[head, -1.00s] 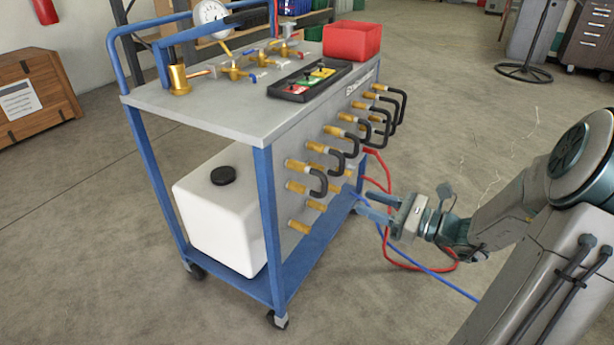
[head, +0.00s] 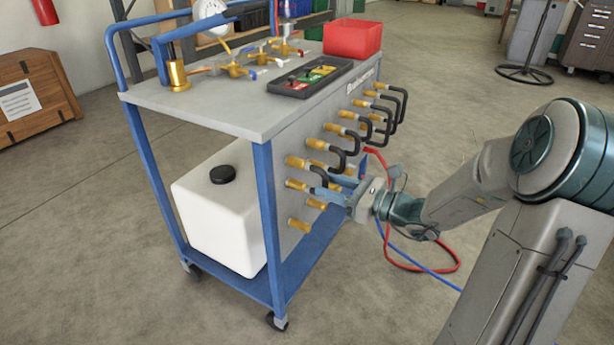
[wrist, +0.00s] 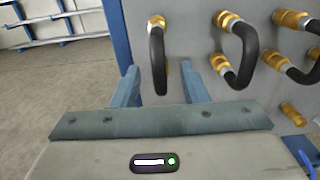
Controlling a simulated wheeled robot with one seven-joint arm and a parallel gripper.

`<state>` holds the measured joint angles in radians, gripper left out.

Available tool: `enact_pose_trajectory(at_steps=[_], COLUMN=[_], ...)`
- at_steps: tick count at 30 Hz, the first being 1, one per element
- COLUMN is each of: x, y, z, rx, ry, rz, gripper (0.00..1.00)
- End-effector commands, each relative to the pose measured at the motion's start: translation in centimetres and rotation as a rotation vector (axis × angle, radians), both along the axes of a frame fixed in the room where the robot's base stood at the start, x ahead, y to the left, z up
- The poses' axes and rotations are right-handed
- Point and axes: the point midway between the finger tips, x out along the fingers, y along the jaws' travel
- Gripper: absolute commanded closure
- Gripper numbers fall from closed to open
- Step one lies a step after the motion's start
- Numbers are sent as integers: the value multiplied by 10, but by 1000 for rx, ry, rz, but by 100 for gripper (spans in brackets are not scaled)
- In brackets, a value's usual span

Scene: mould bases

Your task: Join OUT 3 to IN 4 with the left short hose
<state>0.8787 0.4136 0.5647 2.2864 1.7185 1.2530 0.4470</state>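The leftmost short black hose (head: 322,173) is a U-shaped loop between an upper and a lower brass fitting at the near end of the panel. It also shows in the wrist view (wrist: 156,55), hanging from its upper brass fitting (wrist: 156,21). My gripper (head: 322,189) is open, with its fingers pointing at the panel around the lower part of this hose. In the wrist view my gripper (wrist: 160,88) has one finger on each side of the hose, with gaps visible. The OUT 3 and IN 4 labels cannot be read.
More black hoses (head: 345,142) and brass fittings run along the grey panel (head: 283,225). A free brass fitting (head: 299,225) sits low at the near end. Red and blue lines (head: 440,240) trail on the floor below my arm. The cart's blue leg (head: 270,220) stands left.

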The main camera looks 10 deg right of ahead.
Motion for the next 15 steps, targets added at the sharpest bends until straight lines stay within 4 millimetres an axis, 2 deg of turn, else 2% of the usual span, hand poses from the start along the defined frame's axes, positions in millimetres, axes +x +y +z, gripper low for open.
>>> enact_pose_trajectory(at_steps=[6,10,11,15], x=[0,0,0,0], y=[0,0,0,0], z=[0,0,0,0], rx=[-1,-1,-1,0], ry=[-1,-1,-1,-1], rz=[0,0,0,1], gripper=[60,96,100,100])
